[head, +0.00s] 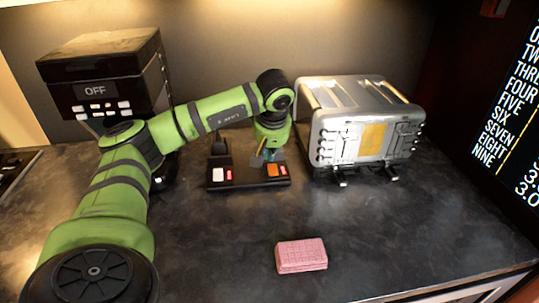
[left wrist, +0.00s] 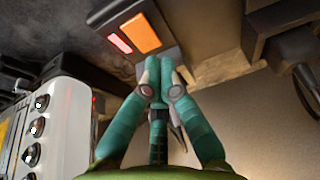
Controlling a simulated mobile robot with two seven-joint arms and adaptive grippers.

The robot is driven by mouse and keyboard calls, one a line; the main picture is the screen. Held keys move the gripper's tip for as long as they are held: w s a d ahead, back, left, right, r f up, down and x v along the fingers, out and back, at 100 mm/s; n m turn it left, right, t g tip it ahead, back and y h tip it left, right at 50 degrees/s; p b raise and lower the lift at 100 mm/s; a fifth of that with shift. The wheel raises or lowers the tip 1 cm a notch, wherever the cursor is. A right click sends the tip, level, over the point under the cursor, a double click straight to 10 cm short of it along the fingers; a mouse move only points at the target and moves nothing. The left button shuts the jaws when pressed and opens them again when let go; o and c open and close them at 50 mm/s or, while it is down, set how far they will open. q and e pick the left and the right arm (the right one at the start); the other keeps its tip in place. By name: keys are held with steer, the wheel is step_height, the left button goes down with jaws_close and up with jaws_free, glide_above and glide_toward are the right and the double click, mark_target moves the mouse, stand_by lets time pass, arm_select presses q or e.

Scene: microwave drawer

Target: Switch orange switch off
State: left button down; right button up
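My left gripper (head: 266,158) is just behind and above the orange switch in the head view. In the left wrist view its teal fingers (left wrist: 158,82) meet at the tips, empty, near the panel edge. Whether they touch the switch I cannot tell. My right gripper is out of view.
A silver toaster (head: 362,130) stands close on the right. A black machine reading OFF (head: 98,90) stands at left. A pink sponge-like block (head: 301,255) lies in front on mostly clear counter.

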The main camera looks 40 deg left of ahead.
mark_target(269, 164)
arm_select(q)
steer(key=shift+x, duration=0.95)
steer(key=shift+s+d+f, duration=0.1)
steer(key=shift+s, duration=0.05)
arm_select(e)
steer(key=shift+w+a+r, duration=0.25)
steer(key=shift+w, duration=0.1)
arm_select(q)
steer(key=shift+f, duration=0.1)
steer(key=shift+f, duration=0.4)
steer(key=shift+r, duration=0.15)
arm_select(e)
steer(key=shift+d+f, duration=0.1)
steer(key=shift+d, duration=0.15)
arm_select(q)
steer(key=shift+d, duration=0.1)
